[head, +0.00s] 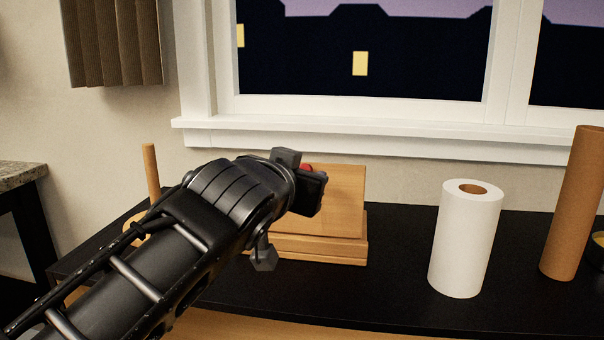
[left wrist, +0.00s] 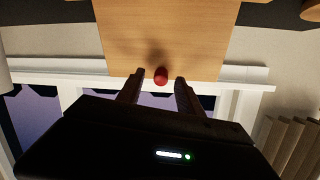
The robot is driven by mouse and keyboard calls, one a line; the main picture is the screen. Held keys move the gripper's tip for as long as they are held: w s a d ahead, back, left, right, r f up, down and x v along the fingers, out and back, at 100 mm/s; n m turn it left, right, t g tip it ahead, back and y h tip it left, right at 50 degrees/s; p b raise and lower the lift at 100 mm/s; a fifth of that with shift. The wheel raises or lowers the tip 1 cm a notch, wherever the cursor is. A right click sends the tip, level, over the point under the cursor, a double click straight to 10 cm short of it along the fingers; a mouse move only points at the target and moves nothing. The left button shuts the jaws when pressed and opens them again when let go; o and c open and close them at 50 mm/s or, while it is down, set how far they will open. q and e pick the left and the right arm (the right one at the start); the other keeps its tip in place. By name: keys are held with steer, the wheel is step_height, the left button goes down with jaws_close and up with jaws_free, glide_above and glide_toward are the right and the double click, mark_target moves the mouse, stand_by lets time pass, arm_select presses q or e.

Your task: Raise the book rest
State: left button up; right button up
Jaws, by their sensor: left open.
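The wooden book rest (head: 345,205) stands on the black counter, its panel leaning back over a stepped wooden base. My left gripper (head: 310,190) is in front of it and covers its left part. In the left wrist view, the panel (left wrist: 165,35) fills the upper middle. A small red knob (left wrist: 161,75) shows at the panel's edge, between the two fingers of my open left gripper (left wrist: 160,84); I cannot tell whether they touch it. A bit of the red knob (head: 307,167) also shows above the gripper in the head view. My right gripper is not in view.
A white paper roll (head: 465,240) and a tall brown cylinder (head: 573,205) stand to the right on the counter (head: 385,285). A wooden post (head: 151,172) stands at the left behind my arm. The window sill (head: 370,138) is behind. The counter between book rest and roll is clear.

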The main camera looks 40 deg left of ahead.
arm_select(q)
steer(key=p+v, duration=0.1)
steer(key=v, duration=0.5)
steer(key=shift+s+d, duration=0.15)
steer(key=shift+s, duration=0.2)
